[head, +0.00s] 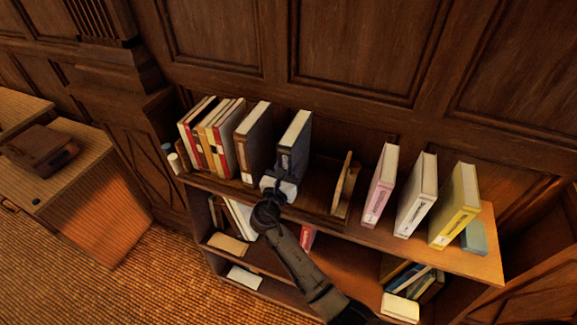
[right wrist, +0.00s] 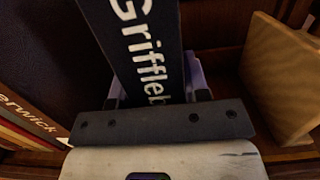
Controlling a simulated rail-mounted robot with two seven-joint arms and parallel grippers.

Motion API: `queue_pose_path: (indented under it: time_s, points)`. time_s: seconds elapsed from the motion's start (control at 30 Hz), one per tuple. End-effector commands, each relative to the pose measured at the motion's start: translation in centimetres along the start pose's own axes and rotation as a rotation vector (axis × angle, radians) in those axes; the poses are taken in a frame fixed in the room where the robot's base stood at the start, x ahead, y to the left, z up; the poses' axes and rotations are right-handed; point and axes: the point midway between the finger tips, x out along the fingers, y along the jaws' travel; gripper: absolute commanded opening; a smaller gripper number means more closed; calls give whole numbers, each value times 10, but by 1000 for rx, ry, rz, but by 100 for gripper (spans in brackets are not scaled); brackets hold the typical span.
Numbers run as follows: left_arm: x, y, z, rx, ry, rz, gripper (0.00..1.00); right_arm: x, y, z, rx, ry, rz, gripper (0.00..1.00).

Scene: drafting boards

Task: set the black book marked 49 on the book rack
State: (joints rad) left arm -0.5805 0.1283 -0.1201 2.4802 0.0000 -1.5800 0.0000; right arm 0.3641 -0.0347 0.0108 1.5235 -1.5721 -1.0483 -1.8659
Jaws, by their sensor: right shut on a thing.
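The black book (head: 293,138) is upright in my right gripper (head: 282,178), between a dark brown book and the wooden end plate of the book rack (head: 345,186). In the right wrist view its dark spine (right wrist: 140,50) shows white letters reading "Griffleb"; no 49 is visible. The fingers of my right gripper (right wrist: 158,88) are shut on the sides of the spine. The rack's end plate (right wrist: 283,75) stands to the right, with a gap between. Whether the book's bottom touches the rack is hidden by the gripper. My left gripper is not in view.
The brown book (head: 253,138) and several thinner books (head: 212,135) stand left of the held book. Pink (head: 381,185), white (head: 417,195) and yellow (head: 455,205) books stand apart on the right of the shelf top. Lower shelves hold more books. A desk is at left.

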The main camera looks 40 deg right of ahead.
Motion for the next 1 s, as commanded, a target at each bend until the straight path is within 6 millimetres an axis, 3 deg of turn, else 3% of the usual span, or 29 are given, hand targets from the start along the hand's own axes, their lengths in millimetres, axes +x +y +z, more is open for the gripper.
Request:
queue_pose_path:
  time_s: [0.23,0.27,0.5,0.8,1.0]
  points:
    - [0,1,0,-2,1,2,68,0,0,1,3,-6,0,0]
    - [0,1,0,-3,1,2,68,0,0,-2,0,0,0,45]
    - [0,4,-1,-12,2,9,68,0,0,-2,0,1,0,68]
    - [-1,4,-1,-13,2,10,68,0,0,1,2,1,0,68]
    - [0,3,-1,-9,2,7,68,-27,0,-1,2,3,1,68]
